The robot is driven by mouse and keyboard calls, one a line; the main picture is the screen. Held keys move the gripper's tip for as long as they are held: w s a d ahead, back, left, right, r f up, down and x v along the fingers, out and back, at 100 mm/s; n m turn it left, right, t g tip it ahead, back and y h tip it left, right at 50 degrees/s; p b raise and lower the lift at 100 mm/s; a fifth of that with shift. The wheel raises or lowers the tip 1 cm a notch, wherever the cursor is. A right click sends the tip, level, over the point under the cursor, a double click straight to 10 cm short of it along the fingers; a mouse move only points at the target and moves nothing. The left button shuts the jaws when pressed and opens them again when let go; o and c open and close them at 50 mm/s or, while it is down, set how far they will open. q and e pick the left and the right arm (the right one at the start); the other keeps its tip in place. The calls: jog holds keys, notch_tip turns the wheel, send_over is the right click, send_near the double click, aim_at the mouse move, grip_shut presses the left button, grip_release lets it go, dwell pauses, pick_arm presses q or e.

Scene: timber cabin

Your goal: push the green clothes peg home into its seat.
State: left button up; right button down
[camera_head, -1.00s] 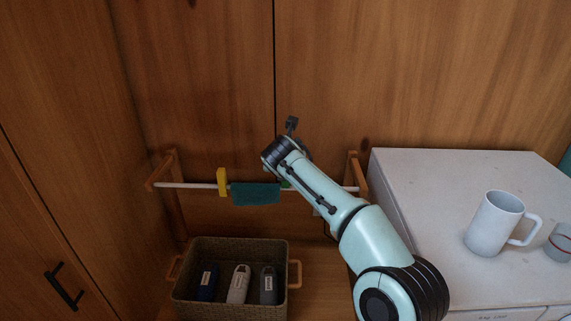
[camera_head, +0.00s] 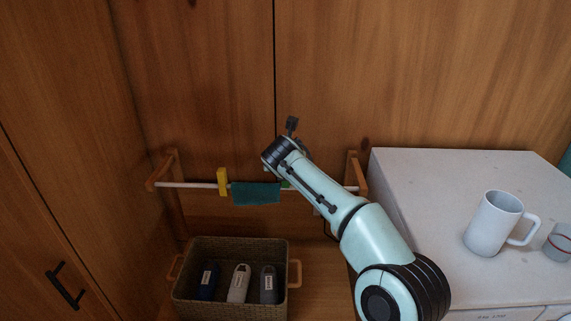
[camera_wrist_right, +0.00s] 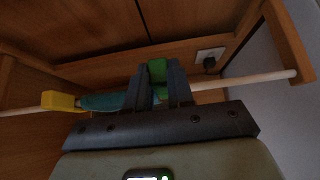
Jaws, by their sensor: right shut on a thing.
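The green clothes peg (camera_wrist_right: 157,71) is between the two dark fingers of my right gripper (camera_wrist_right: 159,80), which is shut on it. The peg is at the rod (camera_wrist_right: 243,80), by the edge of a teal cloth (camera_wrist_right: 103,102) that hangs there; it also shows in the head view (camera_head: 255,193). Whether the peg is fully seated on the rod cannot be told. In the head view my right forearm hides the gripper and nearly all of the peg. A yellow peg (camera_head: 223,182) sits at the cloth's left end. My left gripper is not in view.
Wooden brackets (camera_head: 358,175) hold the rod's ends near the wall. A woven basket (camera_head: 228,314) with several labelled items stands below. A white cabinet (camera_head: 430,190) at the right carries a white mug (camera_head: 492,224) and a smaller cup (camera_head: 559,243). A wall socket (camera_wrist_right: 209,57) is behind the rod.

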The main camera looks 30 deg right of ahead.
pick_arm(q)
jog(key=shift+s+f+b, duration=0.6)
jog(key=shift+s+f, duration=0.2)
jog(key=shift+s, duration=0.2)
pick_arm(e)
jog(key=shift+f, duration=1.85)
jog(key=c, duration=0.9)
grip_release()
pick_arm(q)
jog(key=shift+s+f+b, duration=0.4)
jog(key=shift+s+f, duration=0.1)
pick_arm(e)
jog(key=v, duration=1.3)
jog(key=shift+r, duration=0.15)
jog(key=shift+s, duration=0.1)
